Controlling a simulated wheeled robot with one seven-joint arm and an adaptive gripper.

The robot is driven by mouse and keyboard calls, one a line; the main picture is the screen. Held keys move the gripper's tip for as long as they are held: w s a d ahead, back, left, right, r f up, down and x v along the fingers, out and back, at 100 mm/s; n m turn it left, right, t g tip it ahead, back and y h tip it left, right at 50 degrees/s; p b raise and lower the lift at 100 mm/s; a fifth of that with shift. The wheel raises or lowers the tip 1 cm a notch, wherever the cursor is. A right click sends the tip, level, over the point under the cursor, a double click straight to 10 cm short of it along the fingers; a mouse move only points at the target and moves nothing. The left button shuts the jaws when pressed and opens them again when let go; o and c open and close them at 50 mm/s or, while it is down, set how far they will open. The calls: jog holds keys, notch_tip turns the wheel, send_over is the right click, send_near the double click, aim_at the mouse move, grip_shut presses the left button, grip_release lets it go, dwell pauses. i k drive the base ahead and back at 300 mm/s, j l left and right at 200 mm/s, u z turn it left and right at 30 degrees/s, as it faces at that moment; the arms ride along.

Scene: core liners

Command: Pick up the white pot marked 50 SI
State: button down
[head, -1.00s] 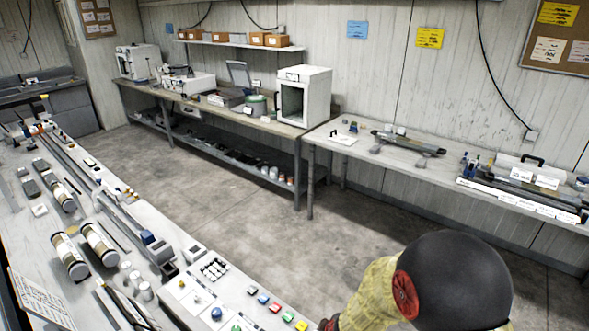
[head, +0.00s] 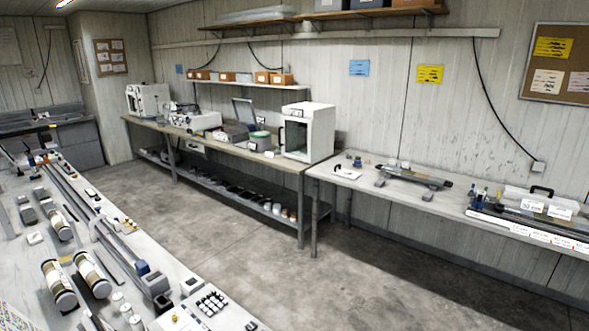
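No marking 50 SI can be read on any pot from here. A few small white pots (head: 127,311) stand in a row on the near bench at the lower left, close to the bottom edge. More small white and orange pots (head: 276,208) stand on the lower shelf under the back bench, near its right end. I cannot tell which of these, if any, is the marked one. My gripper is not in view.
The near bench (head: 190,272) carries core tubes (head: 92,273), rails and a keypad-like block (head: 212,301). The back bench holds a white oven (head: 308,132). A right-hand table (head: 402,192) holds core trays. The concrete floor (head: 255,255) between is clear.

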aim_at(119, 299)
jog(key=i+l, duration=0.1)
jog(key=l, duration=0.2)
jog(key=i+l+z, duration=0.15)
jog(key=l, duration=0.15)
jog(key=i+l+z, duration=0.3)
jog(key=i+l, duration=0.8)
jog(key=i, duration=0.15)
jog(key=i+j+u, duration=0.15)
jog(key=i+u, duration=0.8)
jog(key=i+l+u, duration=0.15)
jog(key=i+u, duration=0.15)
jog(key=u, duration=0.2)
jog(key=i+j+u, duration=0.2)
jog(key=i+u, duration=0.25)
jog(key=i+j+u, duration=0.15)
jog(key=u, duration=0.3)
jog(key=i+u, duration=0.4)
jog(key=i+l+u, duration=0.25)
jog(key=i+u, duration=0.2)
jog(key=i+l+u, duration=0.25)
jog(key=u, duration=0.2)
jog(key=i+u, duration=0.55)
jog(key=i, duration=0.05)
